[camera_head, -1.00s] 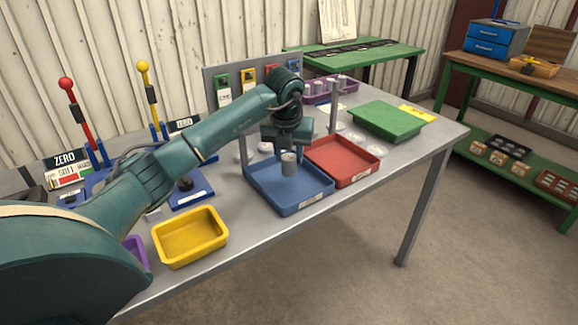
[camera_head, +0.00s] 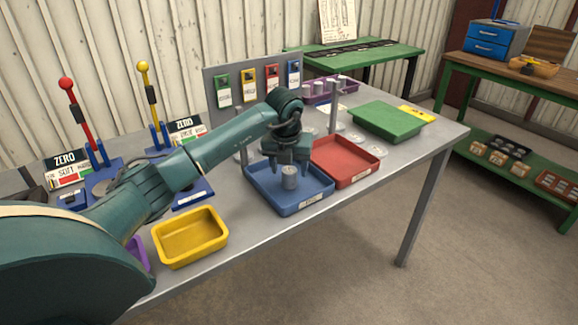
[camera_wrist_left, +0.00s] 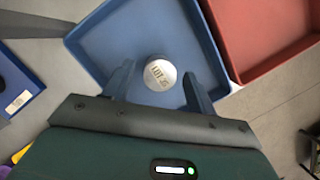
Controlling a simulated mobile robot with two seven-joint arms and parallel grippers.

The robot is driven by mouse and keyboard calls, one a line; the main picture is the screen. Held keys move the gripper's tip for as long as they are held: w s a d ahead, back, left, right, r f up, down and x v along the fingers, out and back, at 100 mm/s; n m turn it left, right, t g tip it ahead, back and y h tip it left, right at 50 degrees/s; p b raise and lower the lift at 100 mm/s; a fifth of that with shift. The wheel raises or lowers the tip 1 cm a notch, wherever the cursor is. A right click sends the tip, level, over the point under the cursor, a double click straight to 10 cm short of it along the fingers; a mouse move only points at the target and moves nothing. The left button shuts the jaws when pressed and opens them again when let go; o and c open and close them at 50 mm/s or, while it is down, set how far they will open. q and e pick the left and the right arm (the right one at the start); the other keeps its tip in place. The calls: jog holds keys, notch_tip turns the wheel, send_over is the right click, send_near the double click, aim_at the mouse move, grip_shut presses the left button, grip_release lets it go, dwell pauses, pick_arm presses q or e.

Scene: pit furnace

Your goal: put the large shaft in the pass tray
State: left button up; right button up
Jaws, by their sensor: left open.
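A grey cylindrical shaft (camera_head: 289,177) stands upright in the blue tray (camera_head: 318,197) at the middle of the table. My left gripper (camera_head: 289,168) is open just above and around the shaft's top, fingers pointing down. In the left wrist view the shaft's round, lettered top (camera_wrist_left: 159,74) lies between the two spread fingers, slightly ahead of them, inside the blue tray (camera_wrist_left: 115,25). The tray's front label is too small to read. My right gripper is not in view.
A red tray (camera_head: 358,174) stands right beside the blue one, with a green lidded box (camera_head: 387,118) beyond. A yellow tray (camera_head: 190,237) is at the front left. Gauges with red and yellow levers stand at left. A post (camera_head: 333,108) rises behind the trays.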

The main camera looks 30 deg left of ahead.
pick_arm(q)
jog(key=shift+r, duration=0.1)
jog(key=v, duration=1.2)
